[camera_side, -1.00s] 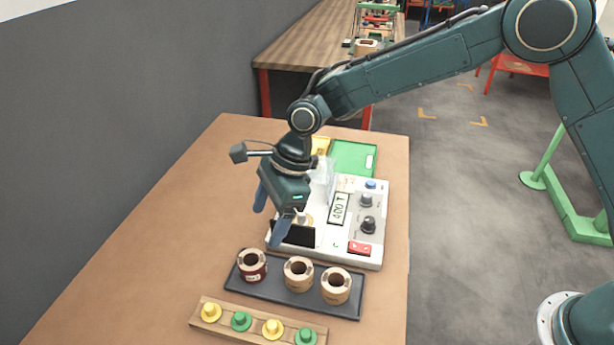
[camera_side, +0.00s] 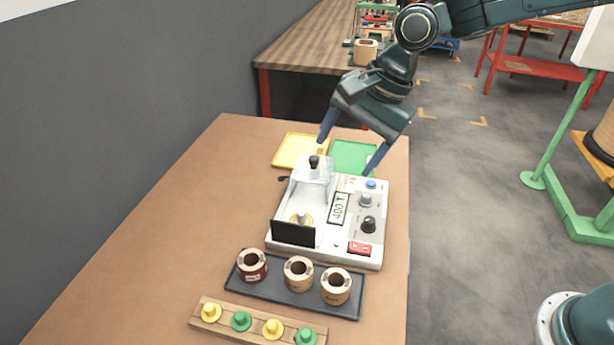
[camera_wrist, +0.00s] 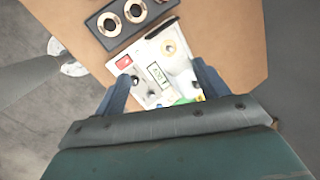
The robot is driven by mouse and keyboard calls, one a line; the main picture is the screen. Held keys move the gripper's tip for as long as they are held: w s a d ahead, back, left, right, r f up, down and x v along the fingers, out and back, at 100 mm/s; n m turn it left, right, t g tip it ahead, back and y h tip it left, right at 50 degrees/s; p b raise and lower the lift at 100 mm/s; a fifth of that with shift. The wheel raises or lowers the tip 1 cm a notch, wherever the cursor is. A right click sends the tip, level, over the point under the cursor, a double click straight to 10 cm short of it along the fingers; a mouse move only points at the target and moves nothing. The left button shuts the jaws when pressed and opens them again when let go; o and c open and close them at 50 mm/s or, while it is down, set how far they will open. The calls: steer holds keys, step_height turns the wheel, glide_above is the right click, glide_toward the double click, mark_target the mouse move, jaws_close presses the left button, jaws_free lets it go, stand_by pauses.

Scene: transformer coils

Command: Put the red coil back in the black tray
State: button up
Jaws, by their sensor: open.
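The red coil (camera_side: 252,265) is a dark red ring-shaped coil with a pale top. It stands upright at the left end of the black tray (camera_side: 304,304) in the side view. Two tan coils, one in the middle (camera_side: 298,273) and one at the right (camera_side: 336,286), stand beside it in the same tray. My gripper (camera_side: 345,156) is open and empty, with fingers spread above the back of the white tester, well away from the tray. In the wrist view the black tray (camera_wrist: 118,42) shows at the top, beyond the fingers, with its far end cut off.
The white tester (camera_side: 328,240) has a display, knobs, a red switch (camera_side: 360,247) and a clear cover (camera_side: 313,178). Yellow (camera_side: 287,150) and green (camera_side: 345,152) trays lie behind it. A wooden rack (camera_side: 228,327) of yellow and green pegs stands in front. The table's left side is clear.

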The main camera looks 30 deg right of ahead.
steer(key=s+d+r+n+t+h, duration=0.1)
steer(key=s+d+r+n, duration=0.1)
steer(key=s+d+n, duration=0.4)
steer(key=s+d+r+n+t+h, duration=0.2)
steer(key=s+d+n, duration=0.4)
steer(key=s+d, duration=0.6)
steer(key=s+r, duration=0.1)
steer(key=s, duration=0.4)
steer(key=shift+s+d, duration=0.25)
steer(key=shift+s, duration=0.05)
